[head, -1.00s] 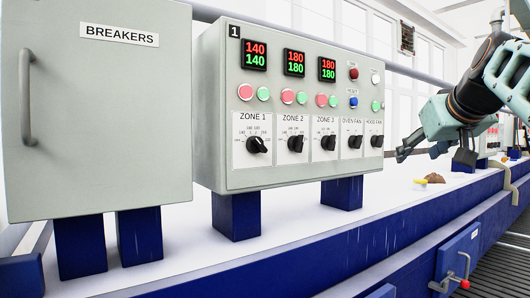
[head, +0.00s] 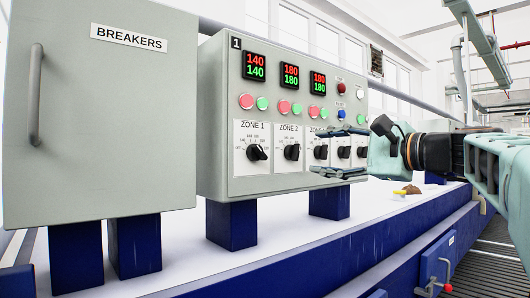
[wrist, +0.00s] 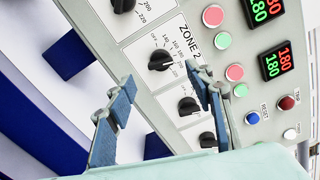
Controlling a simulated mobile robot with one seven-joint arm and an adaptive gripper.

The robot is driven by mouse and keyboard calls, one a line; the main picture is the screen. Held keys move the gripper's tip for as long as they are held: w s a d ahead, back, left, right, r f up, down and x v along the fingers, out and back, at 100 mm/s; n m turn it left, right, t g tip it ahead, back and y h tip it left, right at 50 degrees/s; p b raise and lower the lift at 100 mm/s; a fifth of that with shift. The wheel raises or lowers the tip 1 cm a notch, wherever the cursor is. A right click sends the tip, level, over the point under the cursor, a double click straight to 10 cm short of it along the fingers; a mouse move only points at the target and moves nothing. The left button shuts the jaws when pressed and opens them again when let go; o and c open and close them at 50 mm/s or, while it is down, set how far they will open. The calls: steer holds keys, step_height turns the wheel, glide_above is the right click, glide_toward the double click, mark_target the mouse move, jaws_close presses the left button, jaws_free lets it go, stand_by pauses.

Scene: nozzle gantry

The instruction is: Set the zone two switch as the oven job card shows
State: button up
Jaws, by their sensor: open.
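The zone two switch (head: 291,151) is a black rotary knob on a white ZONE 2 plate, on the grey panel marked 1 (head: 214,120). In the wrist view the knob (wrist: 160,60) stands just beyond and between my fingertips, apart from them. Its exact setting is too small to tell. The zone two display (head: 290,77) reads 180 in red over 180 in green. My gripper (head: 318,151) is open and empty in front of the panel, its fingers pointing left and partly covering the zone 3 and fan switches. No readable job card shows.
The zone 1 knob (head: 257,152) is left of zone 2, and the zone 3 knob (head: 320,152) is right. Red and green buttons sit above them. A grey BREAKERS cabinet (head: 110,120) stands at left. A small brown object (head: 411,190) lies on the white surface.

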mark_target(298, 153)
steer(key=p+x, duration=0.1)
steer(key=x, duration=0.6)
steer(key=shift+w+a, duration=0.2)
steer(key=shift+w, duration=0.05)
steer(key=shift+c, duration=0.4)
steer(key=c, duration=1.1)
steer(key=shift+f, duration=0.1)
steer(key=n+b, duration=0.2)
steer(key=b, duration=0.1)
steer(key=shift+f, duration=0.2)
steer(key=shift+r+n+b, duration=0.1)
steer(key=shift+n+b, duration=1.6)
steer(key=shift+n, duration=0.2)
